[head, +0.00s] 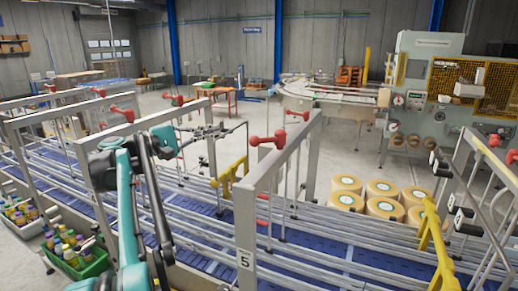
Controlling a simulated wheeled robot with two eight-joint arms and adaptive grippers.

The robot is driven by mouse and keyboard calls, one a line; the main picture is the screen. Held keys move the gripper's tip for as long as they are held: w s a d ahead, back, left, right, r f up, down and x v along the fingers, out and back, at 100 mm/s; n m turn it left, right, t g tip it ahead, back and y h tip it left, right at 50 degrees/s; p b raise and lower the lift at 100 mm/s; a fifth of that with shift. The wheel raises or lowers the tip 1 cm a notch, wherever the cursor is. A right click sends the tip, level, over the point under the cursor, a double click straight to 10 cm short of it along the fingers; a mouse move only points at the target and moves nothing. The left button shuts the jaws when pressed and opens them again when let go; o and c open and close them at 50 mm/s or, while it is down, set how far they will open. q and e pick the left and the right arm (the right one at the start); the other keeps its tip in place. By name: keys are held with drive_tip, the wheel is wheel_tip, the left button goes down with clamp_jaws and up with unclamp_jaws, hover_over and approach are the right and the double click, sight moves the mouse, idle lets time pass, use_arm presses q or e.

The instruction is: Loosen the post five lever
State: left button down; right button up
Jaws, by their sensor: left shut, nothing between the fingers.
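The post five frame (250,205) is a grey metal portal over the conveyor, with a "5" plate (245,260) low on its near leg. My right gripper is not in view.
Another portal (88,151) with a red lever (122,113) stands left. Blue conveyor lanes (300,262) with long rails run beneath. A yellow bracket (433,240) stands right. Round tan products (345,201) lie behind the conveyor. A green crate of bottles (85,268) is lower left.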

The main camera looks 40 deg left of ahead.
sight(253, 143)
use_arm(q)
wheel_tip(253, 143, down, 6)
drive_tip(key=b, duration=0.5)
drive_tip(key=w+d+p, duration=0.1)
drive_tip(key=w+d, duration=0.1)
drive_tip(key=w+d+r+p, duration=0.1)
drive_tip(key=w+d, duration=0.2)
drive_tip(key=w+d+r+p, duration=0.1)
drive_tip(key=w+d, duration=0.2)
drive_tip(key=shift+w, duration=0.1)
drive_tip(key=shift+w+a+f, duration=0.1)
drive_tip(key=shift+w+a, duration=0.05)
drive_tip(key=shift+a, duration=0.1)
drive_tip(key=shift+s+d, duration=0.25)
drive_tip(key=shift+d, duration=0.6)
drive_tip(key=shift+a, duration=0.1)
drive_tip(key=shift+w, duration=0.1)
